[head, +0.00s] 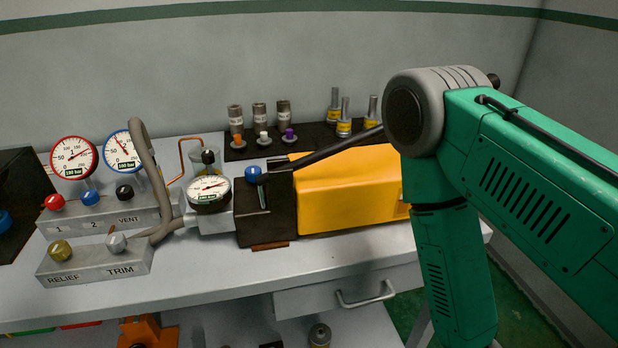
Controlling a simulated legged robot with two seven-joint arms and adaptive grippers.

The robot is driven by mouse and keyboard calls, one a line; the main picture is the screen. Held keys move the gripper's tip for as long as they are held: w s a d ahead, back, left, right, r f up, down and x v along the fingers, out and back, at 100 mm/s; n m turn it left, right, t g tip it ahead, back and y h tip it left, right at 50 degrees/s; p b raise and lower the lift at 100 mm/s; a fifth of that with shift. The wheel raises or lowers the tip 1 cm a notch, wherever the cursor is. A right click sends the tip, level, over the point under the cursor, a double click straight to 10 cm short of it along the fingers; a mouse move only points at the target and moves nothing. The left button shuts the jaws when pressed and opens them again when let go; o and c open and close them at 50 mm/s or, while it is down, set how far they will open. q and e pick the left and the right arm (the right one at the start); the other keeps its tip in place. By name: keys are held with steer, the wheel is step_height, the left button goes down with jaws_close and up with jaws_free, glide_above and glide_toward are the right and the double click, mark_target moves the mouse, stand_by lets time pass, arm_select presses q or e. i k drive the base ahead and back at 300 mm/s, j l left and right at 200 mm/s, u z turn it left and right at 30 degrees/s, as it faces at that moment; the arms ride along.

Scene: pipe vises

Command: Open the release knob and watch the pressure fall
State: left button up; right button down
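A yellow and black hand pump (340,190) stands on the bench with a long dark lever. A blue knob (254,174) sits on its black end block; I cannot tell for sure that it is the release knob. A black-rimmed gauge (209,188) is joined to the pump's left side. A red-rimmed gauge (73,157) and a blue-rimmed gauge (123,150) stand at the left. My green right arm comes in from the right and bends down past the bottom edge, so its gripper is out of view. My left gripper is out of view.
A valve block marked 1, 2 and VENT (105,219) carries red, blue and black knobs. A lower block (95,264) has RELIEF and TRIM knobs. A grey hose (150,160) arches behind. Several fittings stand on a dark mat (315,135). The front bench strip (250,275) is clear.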

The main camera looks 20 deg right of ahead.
mark_target(251, 172)
steer(key=j+z, duration=0.45)
steer(key=k+j+z, duration=0.1)
steer(key=j+z, duration=0.3)
steer(key=k+j+z, duration=0.15)
steer(key=z, duration=0.3)
steer(key=j, duration=0.1)
